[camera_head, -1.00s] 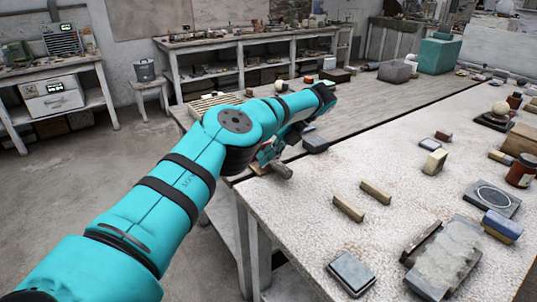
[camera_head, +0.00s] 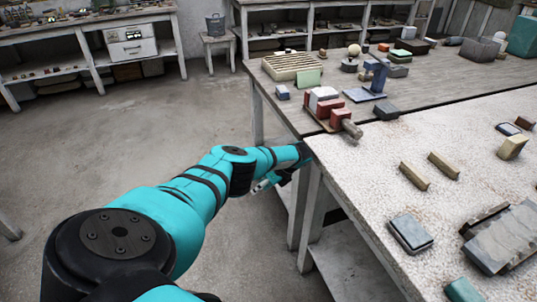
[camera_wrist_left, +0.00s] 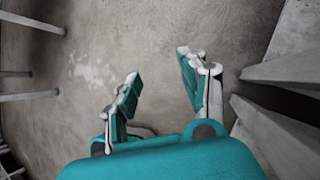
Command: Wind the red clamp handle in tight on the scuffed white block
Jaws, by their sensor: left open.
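The red clamp (camera_head: 341,117) sits at the near left corner of the grey wooden bench in the head view. A whitish block (camera_head: 323,95) sits between its red parts; whether it is gripped tight cannot be told. A pale grey-brown cylindrical handle (camera_head: 352,129) sticks out from the clamp toward the lower right. My left gripper (camera_head: 265,186) is below and to the left of the clamp, beside the bench leg, apart from the handle. In the left wrist view its two fingers (camera_wrist_left: 158,66) are spread and empty over bare floor. My right gripper is not in view.
A blue stand (camera_head: 378,78), a dark block (camera_head: 386,111) and a slatted wooden piece (camera_head: 292,66) stand near the clamp. The speckled table (camera_head: 372,180) adjoins on the right with several blocks. Bench legs are close to my gripper; the floor (camera_head: 130,130) at left is open.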

